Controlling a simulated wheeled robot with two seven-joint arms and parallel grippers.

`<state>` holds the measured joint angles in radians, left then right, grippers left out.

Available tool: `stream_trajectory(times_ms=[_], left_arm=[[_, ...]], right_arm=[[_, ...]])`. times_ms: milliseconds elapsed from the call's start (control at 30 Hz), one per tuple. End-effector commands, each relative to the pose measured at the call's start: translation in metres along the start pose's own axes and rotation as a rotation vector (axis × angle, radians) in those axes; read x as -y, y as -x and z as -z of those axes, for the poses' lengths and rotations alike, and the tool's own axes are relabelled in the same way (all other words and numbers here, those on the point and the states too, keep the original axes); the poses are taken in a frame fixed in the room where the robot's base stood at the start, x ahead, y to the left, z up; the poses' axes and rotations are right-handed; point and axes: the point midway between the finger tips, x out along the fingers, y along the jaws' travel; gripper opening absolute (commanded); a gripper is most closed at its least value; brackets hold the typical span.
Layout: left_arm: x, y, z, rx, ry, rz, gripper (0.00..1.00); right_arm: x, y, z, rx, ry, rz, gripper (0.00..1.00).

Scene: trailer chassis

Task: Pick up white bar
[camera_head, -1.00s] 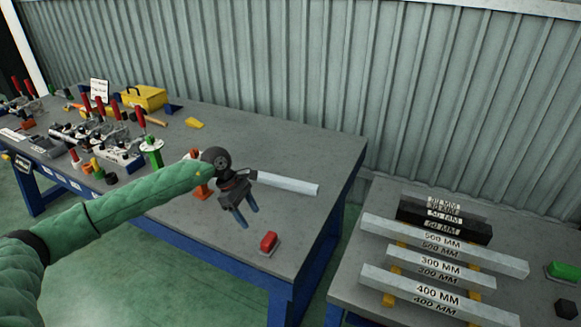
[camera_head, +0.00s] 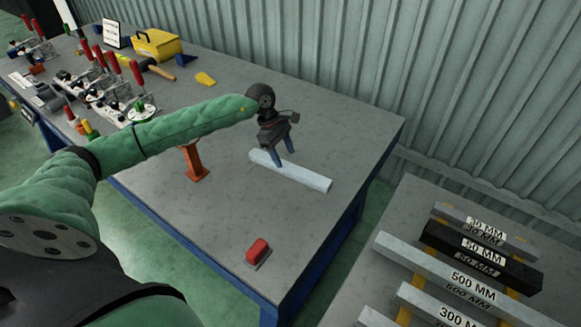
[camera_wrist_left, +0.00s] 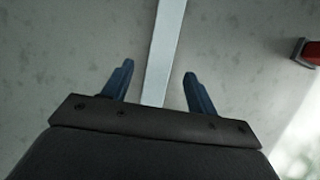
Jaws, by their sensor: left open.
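The white bar (camera_head: 302,176) lies on the grey table, slanting down to the right in the head view. My left gripper (camera_head: 284,160) is open and points down at the bar's left half, its blue fingers overlapping the bar in this view. In the left wrist view, the bar (camera_wrist_left: 163,55) runs up between the two spread fingers of the left gripper (camera_wrist_left: 158,82), with a gap on each side. I cannot tell how high the fingertips are above the table. My right gripper is not in view.
A red block (camera_head: 258,250) sits near the table's front edge and an orange stand (camera_head: 194,162) is left of the bar. Clamps, a yellow box (camera_head: 158,45) and a hammer (camera_head: 158,70) are farther left. A second table (camera_head: 385,262) with labelled bars is at right.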

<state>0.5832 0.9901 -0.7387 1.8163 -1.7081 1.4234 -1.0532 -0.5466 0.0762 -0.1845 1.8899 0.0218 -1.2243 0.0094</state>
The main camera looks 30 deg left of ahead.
Motion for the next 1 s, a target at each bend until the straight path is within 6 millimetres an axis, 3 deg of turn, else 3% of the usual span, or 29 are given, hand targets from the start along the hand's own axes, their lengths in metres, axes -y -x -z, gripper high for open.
stream_trajectory(times_ms=[167, 500, 733, 1000], left_arm=[[-0.001, -0.011, 0.000, 0.000, 0.000, -0.001, 0.58], [-0.001, -0.051, 0.000, 0.000, 0.001, -0.002, 0.58], [-0.001, -0.053, 0.000, 0.000, 0.001, -0.002, 0.58], [-0.001, -0.053, 0.000, 0.000, 0.001, -0.002, 0.07]], right_arm=[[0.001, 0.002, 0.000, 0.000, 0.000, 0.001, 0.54], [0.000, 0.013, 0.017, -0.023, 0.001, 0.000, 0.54], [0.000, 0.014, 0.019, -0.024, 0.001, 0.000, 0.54], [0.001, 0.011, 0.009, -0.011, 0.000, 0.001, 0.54]])
